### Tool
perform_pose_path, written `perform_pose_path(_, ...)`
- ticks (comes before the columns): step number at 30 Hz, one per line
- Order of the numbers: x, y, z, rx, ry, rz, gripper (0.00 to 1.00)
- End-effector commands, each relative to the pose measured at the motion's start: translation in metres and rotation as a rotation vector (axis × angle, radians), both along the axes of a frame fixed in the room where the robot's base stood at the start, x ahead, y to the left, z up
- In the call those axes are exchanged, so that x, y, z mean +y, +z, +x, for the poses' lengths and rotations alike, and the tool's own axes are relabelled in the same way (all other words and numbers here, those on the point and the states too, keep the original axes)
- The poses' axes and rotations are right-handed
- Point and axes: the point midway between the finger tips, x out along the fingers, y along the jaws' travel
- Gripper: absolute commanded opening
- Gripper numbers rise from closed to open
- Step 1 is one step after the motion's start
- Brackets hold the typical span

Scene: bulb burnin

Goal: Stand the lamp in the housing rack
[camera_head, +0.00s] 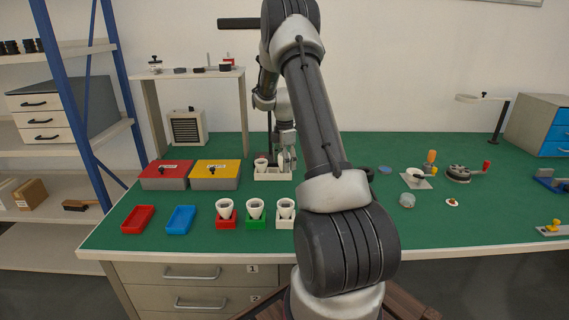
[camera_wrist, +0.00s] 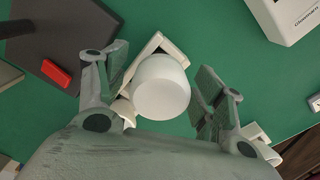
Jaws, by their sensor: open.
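A white lamp (camera_wrist: 161,88) with a round top is between the fingers of my gripper (camera_wrist: 160,75) in the wrist view. The fingers are open, with a gap on the lamp's right. The lamp is over the white housing rack (camera_wrist: 150,48), whose edges show behind it; how deep it sits is hidden. In the head view, my gripper (camera_head: 286,152) is at the right part of the rack (camera_head: 272,177). Another white lamp (camera_head: 261,163) stands in the rack's left part. The lamp between my fingers is mostly hidden in the head view.
White lamps stand in a red holder (camera_head: 226,223), a green holder (camera_head: 256,223) and a white holder in front. Red (camera_head: 138,220) and blue (camera_head: 180,220) trays lie to the left. Red-lidded (camera_head: 165,172) and yellow-lidded (camera_head: 216,172) boxes stand left of the rack.

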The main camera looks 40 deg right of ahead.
Motion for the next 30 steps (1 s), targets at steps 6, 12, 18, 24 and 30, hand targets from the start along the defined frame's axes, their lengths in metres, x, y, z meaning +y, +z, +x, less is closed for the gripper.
perform_pose_path(6, -0.001, 0.044, 0.001, -0.007, 0.000, -0.003, 0.69)
perform_pose_path(12, 0.000, 0.087, 0.001, -0.005, 0.000, -0.002, 0.69)
perform_pose_path(18, 0.000, 0.110, 0.000, -0.003, 0.000, -0.001, 0.69)
perform_pose_path(24, 0.000, 0.114, 0.000, -0.001, 0.000, 0.000, 0.69)
perform_pose_path(30, 0.000, 0.114, 0.000, -0.001, 0.000, 0.000, 0.69)
